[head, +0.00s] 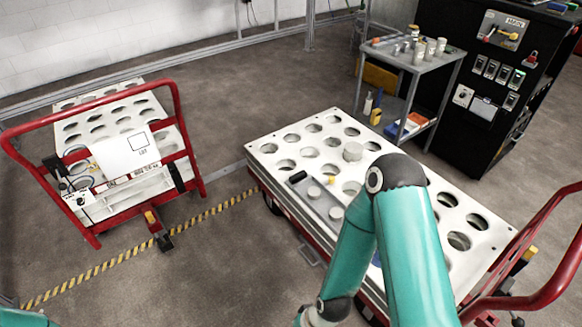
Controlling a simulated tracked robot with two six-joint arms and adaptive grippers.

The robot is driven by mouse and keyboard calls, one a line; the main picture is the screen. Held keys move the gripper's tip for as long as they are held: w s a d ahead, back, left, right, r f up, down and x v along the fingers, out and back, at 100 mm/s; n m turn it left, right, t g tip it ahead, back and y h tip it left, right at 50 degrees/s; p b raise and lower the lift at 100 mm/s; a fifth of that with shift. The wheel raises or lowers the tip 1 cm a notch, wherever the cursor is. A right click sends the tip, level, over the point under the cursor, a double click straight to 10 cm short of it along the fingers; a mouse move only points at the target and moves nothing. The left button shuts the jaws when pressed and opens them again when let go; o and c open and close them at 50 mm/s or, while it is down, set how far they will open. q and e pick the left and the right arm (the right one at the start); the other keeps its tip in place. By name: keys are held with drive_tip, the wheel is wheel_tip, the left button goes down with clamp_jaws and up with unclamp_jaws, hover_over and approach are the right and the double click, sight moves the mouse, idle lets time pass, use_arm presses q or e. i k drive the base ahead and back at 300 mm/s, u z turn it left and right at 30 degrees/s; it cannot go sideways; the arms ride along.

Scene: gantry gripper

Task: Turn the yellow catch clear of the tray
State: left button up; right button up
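A white tray with rows of round holes (290,143) lies on the red-framed cart at the centre right. A small yellow part (529,254) shows beside that cart's red handle at the right. Another yellow part (150,216) sits on a dark foot fitting at the base of the left cart. I cannot tell whether either is the catch. My teal right arm crosses the tray's near side and hides part of it. Its gripper is out of frame below. Only a bit of my teal left arm shows at the bottom left corner; its gripper is out of view.
A left red cart (187,137) holds another perforated white tray (133,100). A grey bar with pale discs (318,200) lies on the central tray. A grey shelf trolley (400,62) and black cabinet (487,82) stand behind. Striped floor tape (110,262) crosses the clear floor between carts.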

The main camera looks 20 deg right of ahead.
sight(332, 179)
drive_tip(key=u, duration=0.35)
drive_tip(key=i, duration=1.2)
drive_tip(key=z, duration=0.55)
drive_tip(key=i, duration=0.75)
drive_tip(key=z, duration=0.65)
drive_tip(key=k, duration=0.9)
drive_tip(key=z, duration=0.2)
drive_tip(key=i, duration=0.9)
drive_tip(key=u, duration=0.1)
